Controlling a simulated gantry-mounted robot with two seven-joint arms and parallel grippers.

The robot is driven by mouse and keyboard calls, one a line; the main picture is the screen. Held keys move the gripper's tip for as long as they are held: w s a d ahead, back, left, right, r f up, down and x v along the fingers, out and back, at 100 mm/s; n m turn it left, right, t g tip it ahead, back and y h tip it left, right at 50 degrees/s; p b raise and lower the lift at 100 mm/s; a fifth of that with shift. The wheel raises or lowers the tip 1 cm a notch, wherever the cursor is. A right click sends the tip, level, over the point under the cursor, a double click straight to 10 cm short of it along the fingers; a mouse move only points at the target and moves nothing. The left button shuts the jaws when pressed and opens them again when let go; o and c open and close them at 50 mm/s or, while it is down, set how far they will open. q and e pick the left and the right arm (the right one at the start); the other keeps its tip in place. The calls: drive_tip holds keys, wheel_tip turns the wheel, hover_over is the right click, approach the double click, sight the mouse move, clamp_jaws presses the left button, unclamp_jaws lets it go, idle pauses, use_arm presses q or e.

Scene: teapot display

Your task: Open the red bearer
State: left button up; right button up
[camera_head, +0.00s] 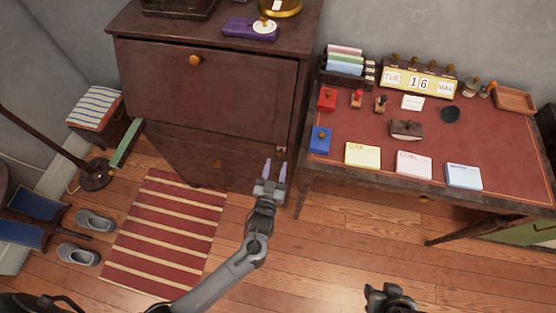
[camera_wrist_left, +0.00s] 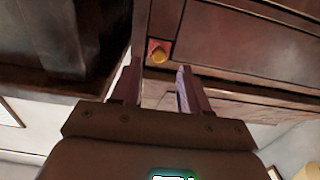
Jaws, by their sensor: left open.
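The red bearer (camera_wrist_left: 152,45) is a small red-faced block with a round brass knob (camera_wrist_left: 160,56), set nearly flush in the dark wooden cabinet front. In the head view the bearer (camera_head: 281,151) is a small patch at the cabinet's right front edge, below the drop front. My left gripper (camera_head: 275,172) is open and empty, its two purple fingers pointing at it. In the left wrist view the fingers (camera_wrist_left: 157,72) stand on either side of the knob, apparently short of it. A dark part of my right arm shows at the bottom edge; its fingers cannot be made out.
The cabinet's closed drop front (camera_head: 205,80) has a brass knob. The red-topped desk (camera_head: 480,130) stands close on the right with stamps, cards and a calendar (camera_head: 419,83). A striped rug (camera_head: 165,230) lies on the floor before the cabinet. The floor between is clear.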

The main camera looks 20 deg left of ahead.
use_arm(q)
drive_tip(key=shift+w+a+b, duration=0.15)
drive_tip(key=shift+w, duration=0.7)
drive_tip(key=shift+w+a+b, duration=0.1)
drive_tip(key=shift+w+b, duration=0.05)
drive_tip(key=shift+w, duration=0.65)
clamp_jaws()
